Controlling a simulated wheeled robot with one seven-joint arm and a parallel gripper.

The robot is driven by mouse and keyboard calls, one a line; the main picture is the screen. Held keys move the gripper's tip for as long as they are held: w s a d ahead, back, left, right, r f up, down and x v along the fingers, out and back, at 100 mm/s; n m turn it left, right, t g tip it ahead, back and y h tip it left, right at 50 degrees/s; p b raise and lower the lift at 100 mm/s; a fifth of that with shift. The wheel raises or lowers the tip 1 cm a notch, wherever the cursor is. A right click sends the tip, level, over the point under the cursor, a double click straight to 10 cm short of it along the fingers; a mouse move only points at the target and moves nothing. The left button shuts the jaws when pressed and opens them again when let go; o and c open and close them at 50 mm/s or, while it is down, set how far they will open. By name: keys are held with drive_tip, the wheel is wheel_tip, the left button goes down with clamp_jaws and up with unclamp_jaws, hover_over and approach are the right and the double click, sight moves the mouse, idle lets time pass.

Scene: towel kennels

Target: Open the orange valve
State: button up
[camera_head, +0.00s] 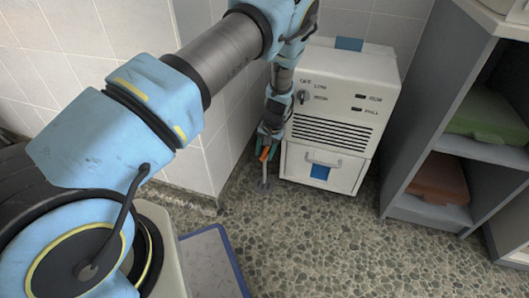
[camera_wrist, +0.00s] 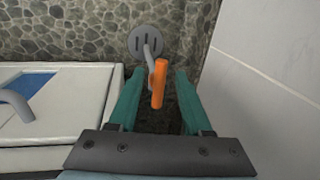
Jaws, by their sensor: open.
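The orange valve (camera_wrist: 158,84) is an upright orange handle on a grey metal stem, which rises from a round slotted plate (camera_wrist: 146,41) on the pebbled floor. In the wrist view the handle lies between the two green fingers of my gripper (camera_wrist: 158,92), with gaps on both sides. My gripper is open, and neither finger visibly touches the handle. In the head view the valve (camera_head: 264,154) shows small beside the wall corner, just left of the white machine, with my gripper (camera_head: 267,143) right at it. My gripper partly hides the valve there.
The white machine (camera_head: 335,132) with a vent and a handled drawer stands close to the right of my gripper. The tiled wall (camera_head: 215,150) is close on the other side. A grey shelf (camera_head: 440,215) with folded towels stands further right.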

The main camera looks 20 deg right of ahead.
drive_tip(key=shift+r, duration=0.1)
wheel_tip(320, 180, up, 10)
drive_tip(key=s+d+p, duration=0.1)
drive_tip(key=p, duration=0.2)
drive_tip(key=shift+s+d+r, duration=0.2)
drive_tip(key=shift+d, duration=0.05)
idle(0.4)
